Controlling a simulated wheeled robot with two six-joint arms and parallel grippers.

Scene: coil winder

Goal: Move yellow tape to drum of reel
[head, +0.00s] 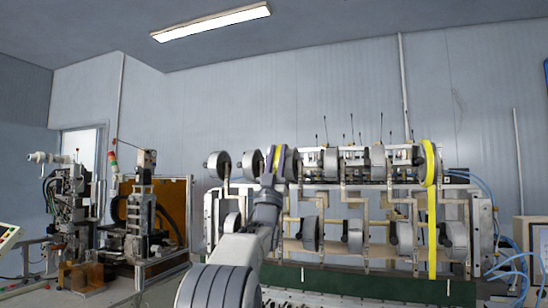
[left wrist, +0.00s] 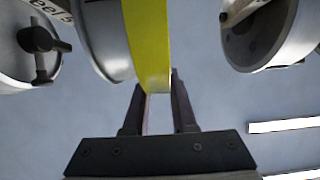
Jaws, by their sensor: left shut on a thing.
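A yellow tape (head: 277,158) is a thin upright ring in the upper row of the winder, left of its middle. In the left wrist view the yellow tape (left wrist: 147,40) runs down between my fingers. My left gripper (left wrist: 158,100) is shut on its rim; in the head view the gripper (head: 275,172) partly hides it. A grey drum (left wrist: 105,40) is close beside the tape on the left; I cannot tell whether they touch. Another drum (left wrist: 262,38) is apart on the right. My right gripper is not in view.
Several grey drums (head: 219,164) line the winder's upper and lower rows. Another yellow ring (head: 429,162) is on the right-end reel, with a yellow strip (head: 432,235) hanging below. Blue hoses (head: 516,262) are at far right. Other machinery (head: 140,215) stands at left.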

